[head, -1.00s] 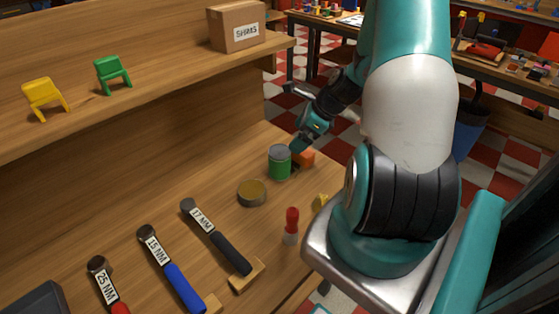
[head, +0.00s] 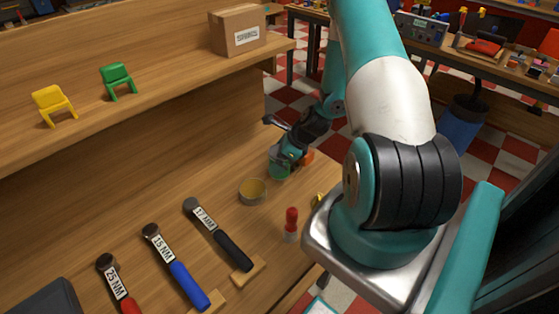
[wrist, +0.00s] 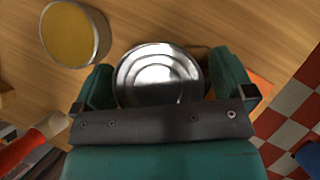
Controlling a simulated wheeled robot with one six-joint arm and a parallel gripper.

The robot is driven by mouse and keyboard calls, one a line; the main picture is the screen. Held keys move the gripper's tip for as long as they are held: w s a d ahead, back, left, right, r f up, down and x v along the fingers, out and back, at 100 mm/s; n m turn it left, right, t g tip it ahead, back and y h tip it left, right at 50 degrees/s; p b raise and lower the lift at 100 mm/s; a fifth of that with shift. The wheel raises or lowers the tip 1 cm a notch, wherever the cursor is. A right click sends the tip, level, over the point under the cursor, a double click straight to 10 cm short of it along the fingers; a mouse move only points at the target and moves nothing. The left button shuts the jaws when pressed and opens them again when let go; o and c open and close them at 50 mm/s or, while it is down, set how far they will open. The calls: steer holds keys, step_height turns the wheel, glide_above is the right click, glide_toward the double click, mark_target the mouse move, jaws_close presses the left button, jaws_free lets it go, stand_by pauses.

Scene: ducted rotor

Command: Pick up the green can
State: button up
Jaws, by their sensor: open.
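The green can (head: 279,172) stands on the wooden bench, partly hidden behind my gripper (head: 289,159) in the head view. In the wrist view its silver lid (wrist: 160,75) lies between the two teal fingers of my gripper (wrist: 168,84), one on each side. The jaws are open and I see no clear contact with the can. The can's green side is hidden in the wrist view.
A shallow tin with a yellow top (head: 252,191) stands close to the can. An orange block (head: 308,157) is just behind it. A shelf (head: 180,85) overhangs the bench.

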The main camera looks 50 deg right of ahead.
steer(key=c, duration=1.2)
